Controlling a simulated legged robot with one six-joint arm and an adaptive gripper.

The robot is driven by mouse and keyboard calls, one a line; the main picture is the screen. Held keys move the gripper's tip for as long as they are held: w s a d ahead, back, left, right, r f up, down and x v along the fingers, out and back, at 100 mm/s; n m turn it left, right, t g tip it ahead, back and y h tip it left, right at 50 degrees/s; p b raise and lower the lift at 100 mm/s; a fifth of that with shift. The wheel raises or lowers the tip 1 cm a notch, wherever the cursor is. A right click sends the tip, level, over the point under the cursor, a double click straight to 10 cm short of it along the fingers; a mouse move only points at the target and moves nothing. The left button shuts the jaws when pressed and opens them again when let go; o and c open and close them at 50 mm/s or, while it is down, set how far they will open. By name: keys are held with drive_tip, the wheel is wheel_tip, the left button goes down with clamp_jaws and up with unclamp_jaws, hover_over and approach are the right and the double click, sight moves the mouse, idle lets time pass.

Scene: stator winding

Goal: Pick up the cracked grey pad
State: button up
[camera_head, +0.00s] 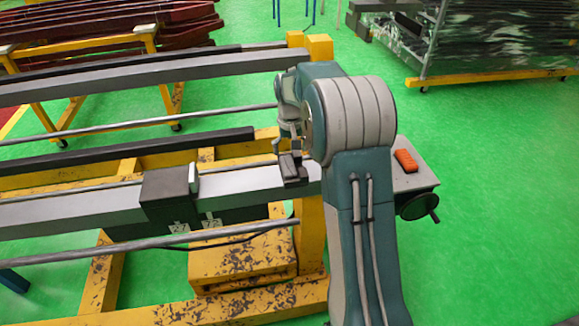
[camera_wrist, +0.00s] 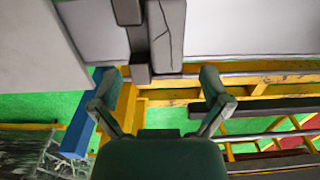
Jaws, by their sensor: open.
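The cracked grey pad (camera_wrist: 166,34) shows at the top middle of the wrist view, with a thin dark crack down its face. It lies on a pale grey surface. A darker grey piece (camera_wrist: 134,40) runs along its left side. My gripper (camera_wrist: 162,72) is open, its two fingers spread wide left and right of the pad's near end. Nothing is held between them. In the head view my gripper (camera_head: 281,143) is partly hidden behind my arm, above a small dark block (camera_head: 292,168) at the bench end. I cannot tell there whether that block is the pad.
An orange block (camera_head: 405,160) sits on a grey plate (camera_head: 418,178) right of my arm. A dark box (camera_head: 168,195) stands on the grey beam (camera_head: 90,207) to the left. Yellow frames (camera_head: 312,235) and long rods surround the bench.

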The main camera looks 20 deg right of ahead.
sight(287, 164)
drive_tip(key=f, duration=0.1)
drive_tip(key=a+f, duration=0.1)
drive_tip(key=f, duration=0.3)
drive_tip(key=shift+a, duration=0.25)
drive_tip(key=shift+d+f, duration=0.35)
drive_tip(key=shift+d, duration=0.15)
drive_tip(key=shift+c, duration=0.9)
drive_tip(key=c, duration=0.5)
drive_tip(key=shift+a, duration=0.25)
drive_tip(key=c, duration=0.6)
